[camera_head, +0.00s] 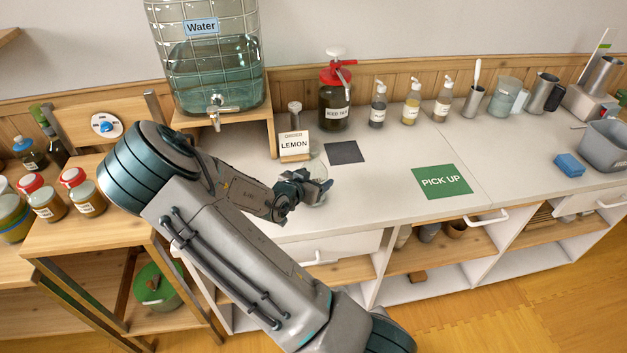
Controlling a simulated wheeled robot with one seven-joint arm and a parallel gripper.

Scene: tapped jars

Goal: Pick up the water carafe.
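A clear glass vessel, perhaps the water carafe (314,168), stands on the white counter left of the dark square mat. My gripper (322,187) is right at it and covers much of its middle. Only its upper part and a bit of its lower side show around the fingers. I cannot tell whether the fingers touch the glass or have closed on it. A large glass jar labelled Water (213,65) with a metal tap stands on a wooden stand to the left, behind my arm.
An order card reading LEMON (294,145) stands close behind the glass. A dark mat (345,152) and a green PICK UP mat (441,182) lie bare to the right. A red-topped iced tea jar (335,100) and several bottles line the back.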

